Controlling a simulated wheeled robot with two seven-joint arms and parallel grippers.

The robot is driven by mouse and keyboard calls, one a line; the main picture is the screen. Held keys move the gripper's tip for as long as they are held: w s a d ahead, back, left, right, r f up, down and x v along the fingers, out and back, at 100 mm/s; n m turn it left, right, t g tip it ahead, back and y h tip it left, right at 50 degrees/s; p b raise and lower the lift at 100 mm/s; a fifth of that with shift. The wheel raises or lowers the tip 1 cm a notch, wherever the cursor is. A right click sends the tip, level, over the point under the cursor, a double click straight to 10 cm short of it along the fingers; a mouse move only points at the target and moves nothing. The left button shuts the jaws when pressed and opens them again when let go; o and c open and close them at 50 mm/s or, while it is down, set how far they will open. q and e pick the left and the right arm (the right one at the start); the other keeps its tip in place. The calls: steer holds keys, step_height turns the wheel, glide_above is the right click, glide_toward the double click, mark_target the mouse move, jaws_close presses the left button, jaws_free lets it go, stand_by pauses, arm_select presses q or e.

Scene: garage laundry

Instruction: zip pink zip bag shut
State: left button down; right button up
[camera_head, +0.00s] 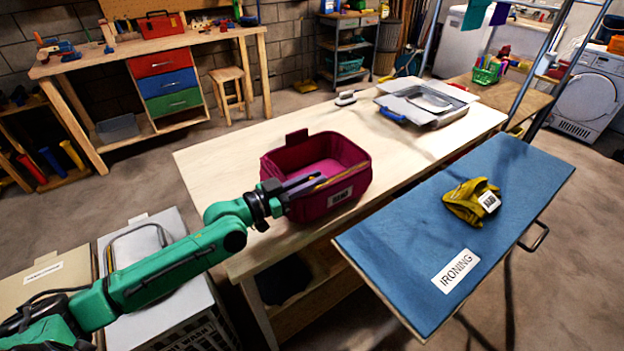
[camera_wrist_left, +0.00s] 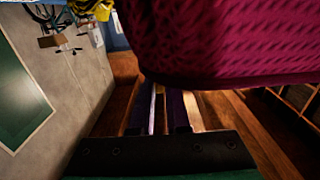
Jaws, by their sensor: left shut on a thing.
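The pink zip bag (camera_head: 350,195) stands on the pale wooden table with its top open and its inside showing. A thin yellowish strip runs along the front rim. My left gripper (camera_head: 306,184) is at the bag's front left rim, shut on a part of the bag that its fingers hide. In the left wrist view the bag's side (camera_wrist_left: 230,40) fills the upper right, close to the fingers (camera_wrist_left: 162,110). My right gripper is not in view.
The wooden table (camera_head: 420,145) has free room behind and right of the bag. A grey tray-like case (camera_head: 440,118) and a small iron-like item (camera_head: 346,98) lie at its far end.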

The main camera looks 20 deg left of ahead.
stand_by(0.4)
arm_select(q)
steer(key=x, duration=0.4)
steer(key=shift+w+d, duration=0.15)
steer(key=c, duration=1.2)
jaws_free()
steer(key=o, duration=0.3)
